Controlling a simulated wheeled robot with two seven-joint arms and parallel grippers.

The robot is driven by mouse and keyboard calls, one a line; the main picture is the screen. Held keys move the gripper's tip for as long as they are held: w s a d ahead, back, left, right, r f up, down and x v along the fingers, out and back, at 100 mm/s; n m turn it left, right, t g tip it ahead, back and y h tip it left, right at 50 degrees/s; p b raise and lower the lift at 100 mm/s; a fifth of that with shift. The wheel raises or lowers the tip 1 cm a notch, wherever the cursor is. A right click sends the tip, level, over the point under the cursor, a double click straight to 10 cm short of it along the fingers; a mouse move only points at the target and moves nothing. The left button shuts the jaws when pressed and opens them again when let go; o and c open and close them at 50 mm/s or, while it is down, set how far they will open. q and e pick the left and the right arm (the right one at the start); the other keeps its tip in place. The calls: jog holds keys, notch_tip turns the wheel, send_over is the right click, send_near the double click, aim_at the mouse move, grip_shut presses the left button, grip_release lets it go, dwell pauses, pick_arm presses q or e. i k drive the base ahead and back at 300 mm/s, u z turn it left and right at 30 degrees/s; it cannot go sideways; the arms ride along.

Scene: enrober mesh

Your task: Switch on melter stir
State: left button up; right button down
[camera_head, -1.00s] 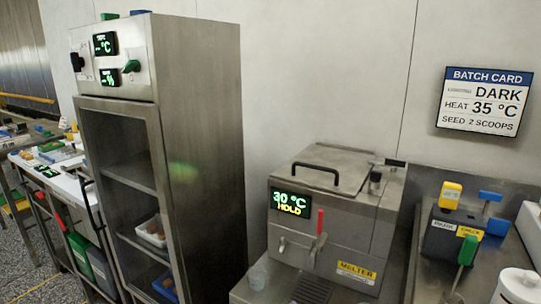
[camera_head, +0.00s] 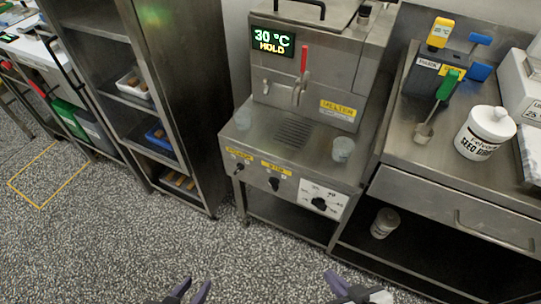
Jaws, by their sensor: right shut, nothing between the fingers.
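The melter (camera_head: 335,82) is a steel machine with a lit display (camera_head: 272,41) reading 30 °C HOLD. Its stand has a front panel with a small left knob (camera_head: 238,168), a middle black knob (camera_head: 275,184) and a black dial (camera_head: 320,203) on a white scale plate. Yellow labels sit above the left and middle knobs; the middle label (camera_head: 277,168) seems to read STIR, but it is small. My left gripper (camera_head: 191,289) is at the bottom edge, its fingers apart and empty. My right gripper (camera_head: 337,284) is at the bottom edge, shut and empty. Both are well short of the panel.
A red lever (camera_head: 304,60) stands at the melter's spout. Cups (camera_head: 342,149) stand on the melter stand. At right, a steel counter holds a white seed jar (camera_head: 484,133) and a green-handled scoop (camera_head: 437,103). A shelf cabinet (camera_head: 184,100) stands at left. The speckled floor before the melter is clear.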

aim_at(273, 181)
jog(key=u, duration=1.2)
jog(key=i, duration=0.35)
jog(key=z, duration=1.05)
